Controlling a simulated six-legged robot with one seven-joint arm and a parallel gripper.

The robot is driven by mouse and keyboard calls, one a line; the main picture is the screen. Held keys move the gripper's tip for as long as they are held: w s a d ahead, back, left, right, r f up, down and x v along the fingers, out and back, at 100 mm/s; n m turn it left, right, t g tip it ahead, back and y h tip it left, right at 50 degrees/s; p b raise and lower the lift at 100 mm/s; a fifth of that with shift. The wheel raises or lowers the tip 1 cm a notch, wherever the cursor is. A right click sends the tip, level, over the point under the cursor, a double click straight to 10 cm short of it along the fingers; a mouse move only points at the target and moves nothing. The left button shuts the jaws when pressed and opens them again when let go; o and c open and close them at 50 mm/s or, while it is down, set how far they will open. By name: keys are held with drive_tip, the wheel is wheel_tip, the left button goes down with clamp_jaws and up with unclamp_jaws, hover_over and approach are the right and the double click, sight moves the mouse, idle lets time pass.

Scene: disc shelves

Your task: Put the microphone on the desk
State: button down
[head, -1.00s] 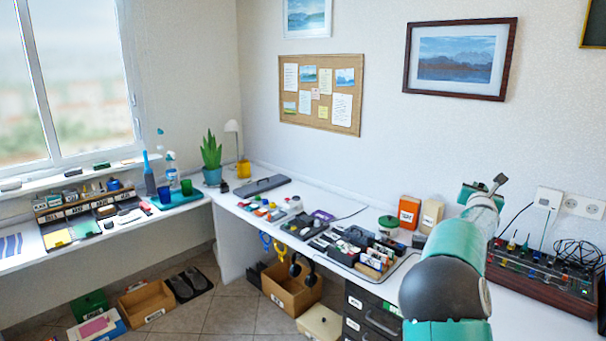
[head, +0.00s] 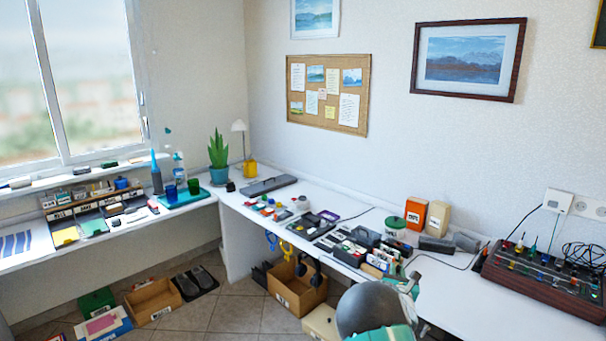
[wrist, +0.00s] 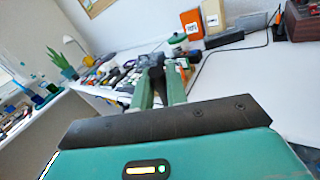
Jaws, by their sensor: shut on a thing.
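My gripper (wrist: 160,80) shows in the wrist view with its two green fingers closed around a small dark object (wrist: 154,61). The object looks like the microphone, but it is small and partly hidden by the fingers, so its shape is not clear. The white desk (head: 455,292) runs along the right wall in the head view. Its bare top also shows in the wrist view (wrist: 240,80), beyond the gripper. In the head view my arm is low at the bottom, in front of the desk's front edge, and the held object cannot be made out there.
An orange box (head: 415,214) and a cream box (head: 438,218) stand at the desk's back. A mixer (head: 545,278) with cables sits at the right. Small items crowd the desk's middle. The desk is clear in front of the mixer. A cardboard box (head: 298,290) stands on the floor.

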drive_tip(key=s+a+f+n+y, duration=0.1)
drive_tip(key=s+a+f+y, duration=0.1)
drive_tip(key=s+a+f, duration=0.9)
drive_tip(key=s+a+f+n+y, duration=0.1)
drive_tip(key=s+a+f, duration=0.2)
drive_tip(key=s, duration=0.9)
drive_tip(key=shift+s+a+y, duration=0.15)
drive_tip(key=shift+s+y, duration=0.2)
drive_tip(key=shift+y, duration=0.05)
drive_tip(key=shift+f, duration=0.1)
